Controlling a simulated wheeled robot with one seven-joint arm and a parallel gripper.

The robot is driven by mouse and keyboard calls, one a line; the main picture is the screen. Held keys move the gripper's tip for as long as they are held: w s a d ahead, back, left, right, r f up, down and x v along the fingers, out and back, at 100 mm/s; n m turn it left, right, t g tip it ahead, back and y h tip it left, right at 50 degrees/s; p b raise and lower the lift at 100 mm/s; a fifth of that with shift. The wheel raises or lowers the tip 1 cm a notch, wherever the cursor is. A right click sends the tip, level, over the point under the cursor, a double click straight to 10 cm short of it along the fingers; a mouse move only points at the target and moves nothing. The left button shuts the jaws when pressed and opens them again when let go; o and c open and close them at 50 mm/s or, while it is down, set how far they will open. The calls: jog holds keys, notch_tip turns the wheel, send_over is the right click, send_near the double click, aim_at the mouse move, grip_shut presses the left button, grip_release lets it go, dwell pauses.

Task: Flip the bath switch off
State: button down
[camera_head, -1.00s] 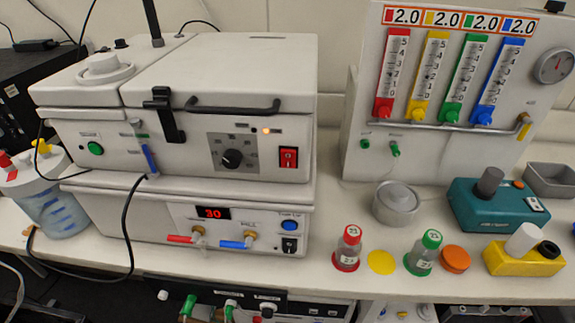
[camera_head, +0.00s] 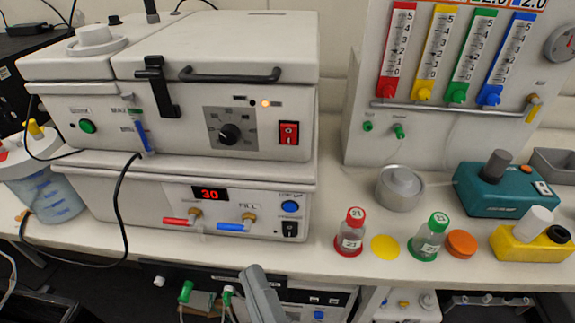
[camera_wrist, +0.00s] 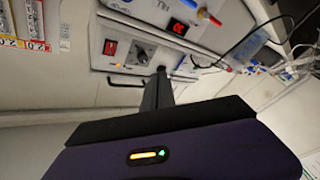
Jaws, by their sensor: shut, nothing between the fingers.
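The lower white unit (camera_head: 110,190) has a red display reading 30 (camera_head: 209,194), a blue button (camera_head: 289,207) and a small black rocker switch (camera_head: 289,229) at its front right. The rocker's position is too small to tell. The upper white unit (camera_head: 225,65) has a red rocker switch (camera_head: 289,133), a black dial and a lit orange lamp. The red switch also shows in the wrist view (camera_wrist: 110,47), where the scene appears upside down. My gripper (camera_wrist: 161,72) is shut and empty there, apart from the panels. A grey part of my arm shows low in the head view.
Red and blue valve handles (camera_head: 236,227) stick out of the lower unit's front. A black cable hangs at its left. Bottles (camera_head: 351,232), a yellow disc and an orange cap stand on the bench to the right. More equipment sits below the bench.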

aim_at(290, 130)
jog(key=w+a+r+n+t, duration=0.1)
jog(key=w+a+r+n, duration=0.15)
jog(key=a+r, duration=0.25)
jog(key=w+d+r+n+t+h+b, duration=0.1)
jog(key=w+d+r+h, duration=0.1)
jog(key=d+h, duration=0.5)
jog(key=h, duration=0.3)
jog(key=shift+w, duration=0.2)
jog(key=w+p, duration=0.1)
jog(key=w, duration=0.3)
jog(key=w+r, duration=0.1)
jog(key=w, duration=0.4)
jog(key=w+p, duration=0.1)
jog(key=w, duration=0.3)
jog(key=shift+w+d+r+p, duration=0.3)
jog(key=shift+w+p, duration=0.05)
jog(key=shift+r+p, duration=0.15)
jog(key=shift+p, duration=0.25)
